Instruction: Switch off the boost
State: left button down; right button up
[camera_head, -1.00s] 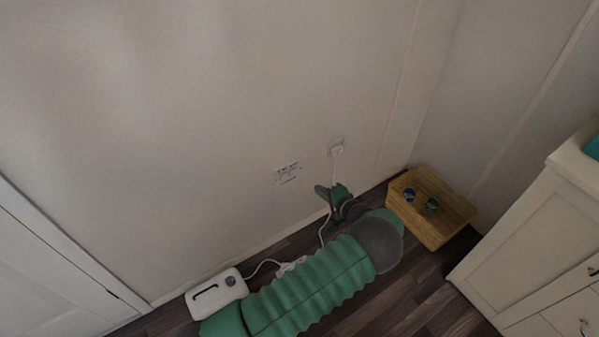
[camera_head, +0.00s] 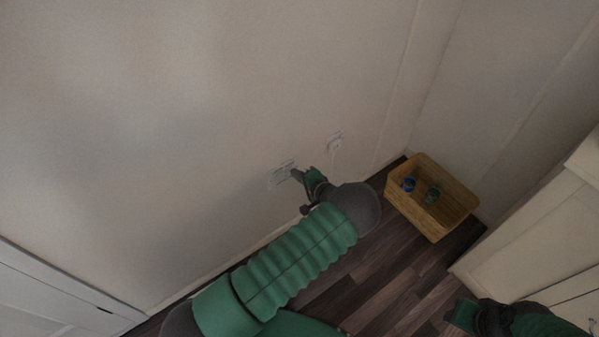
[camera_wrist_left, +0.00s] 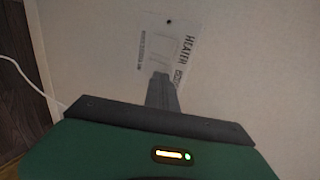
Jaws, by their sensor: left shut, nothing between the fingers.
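A white switch panel (camera_head: 281,175) is fixed low on the wall. In the left wrist view the panel (camera_wrist_left: 188,47) reads HEATER, with a rocker-like switch outline in its middle; its smaller lettering is hard to read. My left gripper (camera_head: 295,174) is shut and empty, at the panel's right edge in the head view. In the wrist view its closed fingertips (camera_wrist_left: 161,76) overlap the panel's lower part; I cannot tell whether they touch it. My right gripper (camera_head: 462,313) shows at the lower right over the floor, away from the panel; its jaws are unclear.
A second wall outlet (camera_head: 335,141) with a white plug and cable is right of the panel. A wicker basket (camera_head: 456,217) with small blue and green items stands in the corner. White cabinets (camera_head: 540,235) stand at the right. Dark wood floor (camera_head: 385,270) lies between.

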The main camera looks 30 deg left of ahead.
pick_arm(q)
jog(key=shift+a, duration=0.2)
jog(key=shift+w+a+r, duration=0.1)
jog(key=shift+a+r, duration=0.1)
jog(key=shift+a, duration=0.2)
jog(key=shift+r, duration=0.1)
jog(key=shift+r+p, duration=0.7)
jog(key=shift+r, duration=0.05)
jog(key=shift+d+f, duration=0.1)
